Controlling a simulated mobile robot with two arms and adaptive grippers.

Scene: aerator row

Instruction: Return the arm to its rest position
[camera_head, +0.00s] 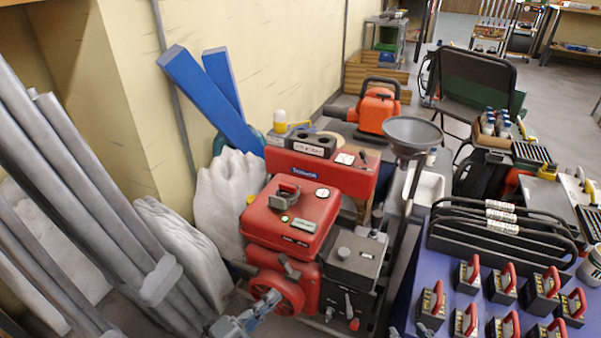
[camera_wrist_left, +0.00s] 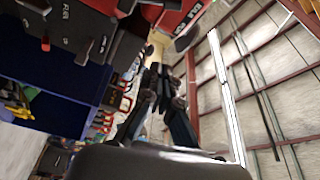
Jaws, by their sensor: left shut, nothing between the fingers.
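My left gripper (camera_head: 262,303) shows at the bottom of the head view as a grey-blue shape. It is in front of the lower left of the red engine-driven machine (camera_head: 300,222); whether it touches the machine I cannot tell. In the left wrist view my left gripper's dark fingers (camera_wrist_left: 160,85) point up the picture, shut with nothing between them. The wrist view is tilted, with part of the red machine (camera_wrist_left: 180,20) along its top. I cannot make out my right gripper.
Grey pipes (camera_head: 75,180) lean at the left beside white sacks (camera_head: 228,195). A funnel (camera_head: 412,135) stands right of the machine. A blue-topped table (camera_head: 408,290) at the right holds several red-handled black blocks (camera_head: 466,275). Open floor (camera_head: 455,35) shows at the back.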

